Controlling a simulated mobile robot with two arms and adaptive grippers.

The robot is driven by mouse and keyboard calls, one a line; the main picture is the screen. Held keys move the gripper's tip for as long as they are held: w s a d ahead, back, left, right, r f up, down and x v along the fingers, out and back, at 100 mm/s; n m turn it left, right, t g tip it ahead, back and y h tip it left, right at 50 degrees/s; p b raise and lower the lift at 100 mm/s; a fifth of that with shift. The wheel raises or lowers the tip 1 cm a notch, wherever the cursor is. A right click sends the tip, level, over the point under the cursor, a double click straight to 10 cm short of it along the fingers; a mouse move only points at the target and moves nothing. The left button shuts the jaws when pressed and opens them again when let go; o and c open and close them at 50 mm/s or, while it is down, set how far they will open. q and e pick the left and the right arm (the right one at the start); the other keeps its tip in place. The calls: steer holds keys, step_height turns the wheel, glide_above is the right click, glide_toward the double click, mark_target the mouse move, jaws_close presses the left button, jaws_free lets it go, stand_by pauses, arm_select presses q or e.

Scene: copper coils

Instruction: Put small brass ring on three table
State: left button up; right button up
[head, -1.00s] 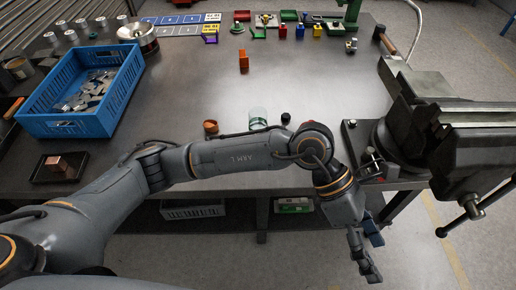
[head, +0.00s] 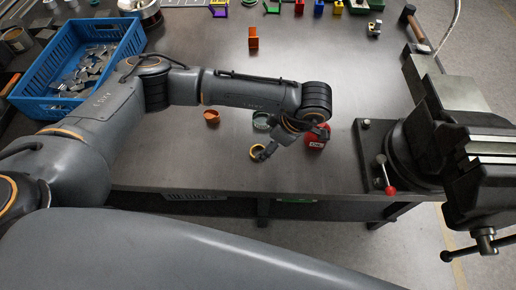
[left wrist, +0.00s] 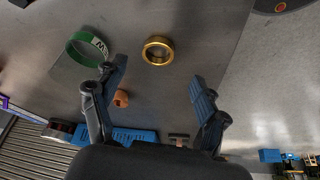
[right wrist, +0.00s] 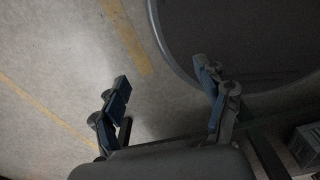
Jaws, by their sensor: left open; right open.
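The small brass ring (head: 254,150) lies on the dark table (head: 190,165) near its front edge. It also shows in the left wrist view (left wrist: 148,53), ahead of the fingertips and between their lines. My left gripper (head: 291,146) is open and empty above the table, with one finger close to the ring in the head view; I cannot tell whether they touch. It shows open in the left wrist view (left wrist: 158,78) too. My right gripper (right wrist: 162,76) is open and empty over the floor. It does not show in the head view.
A green ring (left wrist: 88,48) and a copper-coloured piece (head: 211,116) lie near the brass ring. A red object (head: 317,141) stands beside the left gripper. A blue crate (head: 35,104) is at the left, and a large vise (head: 455,160) at the right.

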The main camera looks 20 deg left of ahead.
mark_target(257, 153)
arm_select(q)
steer(key=shift+p+x, duration=0.5)
steer(key=shift+x, duration=0.45)
steer(key=p+x, duration=0.1)
steer(key=x, duration=0.2)
steer(key=shift+w+a+f, duration=0.2)
steer(key=shift+f, duration=0.3)
steer(key=shift+c, duration=0.7)
steer(key=c, duration=1.1)
steer(key=shift+c, duration=0.9)
arm_select(e)
steer(key=w+r, duration=0.2)
steer(key=shift+w+r, duration=0.25)
steer(key=shift+w, duration=0.15)
arm_select(q)
steer(key=shift+r, duration=0.1)
